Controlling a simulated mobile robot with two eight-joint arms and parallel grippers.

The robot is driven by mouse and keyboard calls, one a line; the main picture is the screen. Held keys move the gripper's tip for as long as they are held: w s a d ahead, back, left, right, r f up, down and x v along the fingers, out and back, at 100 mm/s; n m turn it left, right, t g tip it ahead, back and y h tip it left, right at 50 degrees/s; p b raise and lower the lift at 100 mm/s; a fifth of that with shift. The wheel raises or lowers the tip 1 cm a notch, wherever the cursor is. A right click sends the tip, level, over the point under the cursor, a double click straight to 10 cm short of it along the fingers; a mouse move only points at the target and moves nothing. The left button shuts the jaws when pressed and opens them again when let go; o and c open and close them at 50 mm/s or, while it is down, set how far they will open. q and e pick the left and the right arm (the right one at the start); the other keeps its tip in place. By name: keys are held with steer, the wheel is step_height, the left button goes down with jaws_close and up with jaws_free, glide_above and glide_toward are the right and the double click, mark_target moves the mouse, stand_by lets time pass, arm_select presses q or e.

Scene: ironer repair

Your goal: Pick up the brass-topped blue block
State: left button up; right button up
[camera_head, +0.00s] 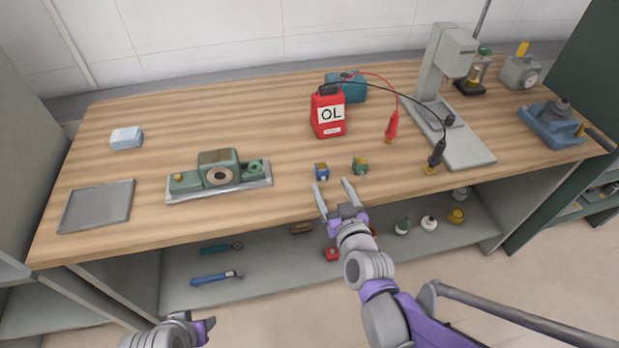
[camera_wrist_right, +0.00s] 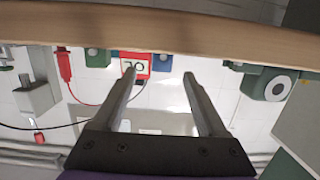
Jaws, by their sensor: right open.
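The blue block (camera_head: 321,171) with a brass-coloured top stands near the front edge of the wooden bench. It also shows in the right wrist view (camera_wrist_right: 160,62), where the scene is upside down and it appears between the finger lines. A green block (camera_head: 360,166) with a brass-coloured top stands a little to its right. My right gripper (camera_head: 334,185) is open and empty, apart from the blue block, with its fingertips just in front of it at the bench edge.
The red meter (camera_head: 327,114) stands behind the blocks, with a red probe (camera_head: 391,127) and a black probe (camera_head: 437,153) to the right. A green housing on a tray (camera_head: 232,186) lies to the left. The bench's front edge (camera_head: 300,213) is close below my right gripper.

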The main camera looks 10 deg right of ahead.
mark_target(325, 174)
steer(key=shift+a+f, duration=0.1)
steer(key=shift+w, duration=0.2)
steer(key=w, duration=0.5)
steer(key=shift+f, duration=0.4)
steer(key=shift+w+a+f+b, duration=0.1)
steer(key=shift+w+f+b, duration=0.05)
steer(key=shift+w, duration=0.75)
steer(key=shift+w+a+f+b, duration=0.1)
steer(key=shift+w+f, duration=0.05)
steer(key=shift+w, duration=0.75)
steer(key=shift+w+a+f+b, duration=0.1)
steer(key=shift+w+f+b, duration=0.05)
steer(key=shift+w, duration=0.75)
jaws_close()
